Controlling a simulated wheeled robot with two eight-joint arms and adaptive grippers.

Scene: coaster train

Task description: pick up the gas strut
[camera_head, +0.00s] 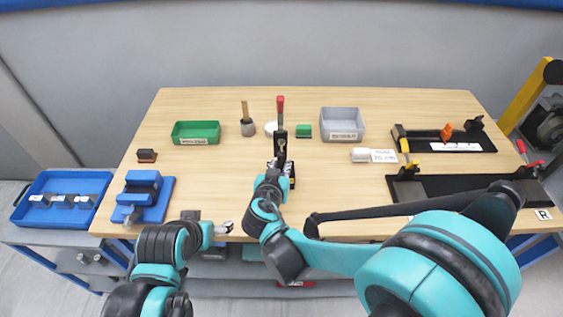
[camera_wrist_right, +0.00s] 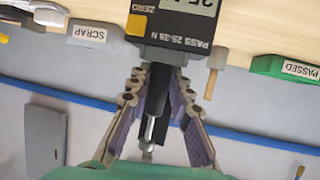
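A black cylinder with a thin silver rod, which looks like the gas strut (camera_wrist_right: 150,128), shows between my right gripper's fingers in the right wrist view. It lines up with the black tester (camera_wrist_right: 172,27) marked "PASS 25-35 N". My right gripper (camera_wrist_right: 158,76) is open, with one finger on each side and gaps between the pads and the cylinder. In the head view my right gripper (camera_head: 281,166) is at the tester (camera_head: 281,140) with the red handle; the strut is hidden there. My left gripper (camera_head: 208,222) is at the table's front edge, its fingers unclear.
A green tray (camera_head: 196,140) stands left of the tester and a grey bin (camera_head: 342,137) right of it. Black fixtures (camera_head: 455,188) occupy the right side.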

